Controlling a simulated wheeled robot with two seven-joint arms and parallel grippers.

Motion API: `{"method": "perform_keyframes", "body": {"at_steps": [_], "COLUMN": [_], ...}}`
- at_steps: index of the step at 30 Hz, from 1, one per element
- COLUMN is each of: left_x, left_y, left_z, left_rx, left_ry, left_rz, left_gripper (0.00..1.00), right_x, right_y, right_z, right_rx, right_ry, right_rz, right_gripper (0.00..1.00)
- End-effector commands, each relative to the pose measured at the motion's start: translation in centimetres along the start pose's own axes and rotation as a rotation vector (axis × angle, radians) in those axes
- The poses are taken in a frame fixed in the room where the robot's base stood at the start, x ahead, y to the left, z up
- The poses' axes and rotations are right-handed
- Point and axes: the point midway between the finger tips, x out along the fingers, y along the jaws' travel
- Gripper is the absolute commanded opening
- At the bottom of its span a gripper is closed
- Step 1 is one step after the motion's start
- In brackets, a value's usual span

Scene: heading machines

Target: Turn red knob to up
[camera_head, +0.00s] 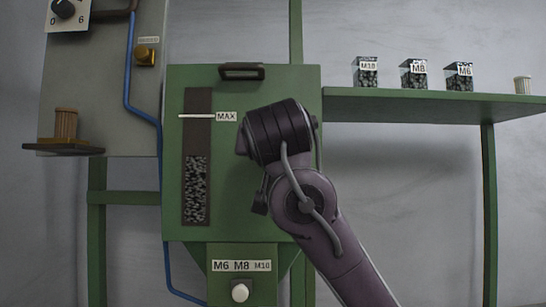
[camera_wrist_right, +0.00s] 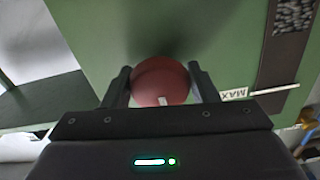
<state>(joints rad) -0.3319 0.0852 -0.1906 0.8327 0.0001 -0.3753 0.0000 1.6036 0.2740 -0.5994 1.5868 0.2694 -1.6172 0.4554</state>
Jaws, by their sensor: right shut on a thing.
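The red knob (camera_wrist_right: 160,76) sits on the green machine front (camera_head: 225,90). In the right wrist view it is between the two dark fingers of my right gripper (camera_wrist_right: 159,88), which is shut on it. A short pale mark on the knob shows at its lower edge, toward the gripper body; that view is turned over relative to the head view. In the head view my right wrist covers the knob and the fingers. My left gripper is in neither view.
The MAX label (camera_head: 227,116) and a level window (camera_head: 195,185) with dark pieces are left of my right wrist. A green shelf (camera_head: 430,105) at right holds small labelled boxes. A white button (camera_head: 240,292) is below. A grey cabinet (camera_head: 95,100) stands left.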

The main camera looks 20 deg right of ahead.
Motion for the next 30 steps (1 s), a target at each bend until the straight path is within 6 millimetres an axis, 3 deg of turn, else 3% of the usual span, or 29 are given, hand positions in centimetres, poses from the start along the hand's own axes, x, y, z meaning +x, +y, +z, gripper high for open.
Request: {"method": "perform_keyframes", "body": {"at_steps": [9,21,22,26,30], "left_x": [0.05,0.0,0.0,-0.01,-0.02], "left_y": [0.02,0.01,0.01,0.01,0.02], "left_z": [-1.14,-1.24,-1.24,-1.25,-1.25], "left_rx": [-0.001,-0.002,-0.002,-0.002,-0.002], "left_ry": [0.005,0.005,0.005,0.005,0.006], "left_rz": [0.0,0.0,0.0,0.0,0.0], "left_gripper": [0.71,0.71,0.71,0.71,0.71], "right_x": [0.08,0.07,0.07,0.05,0.04], "right_y": [-0.09,-0.07,-0.07,-0.06,-0.04], "right_z": [0.37,0.28,0.27,0.2,0.13], "right_rx": [0.071,0.078,0.078,0.077,0.077], "right_ry": [-0.008,-0.006,-0.006,-0.005,-0.003], "right_rz": [0.002,0.001,0.001,0.001,0.001], "right_gripper": [0.31,0.31,0.55,0.72,0.73]}}
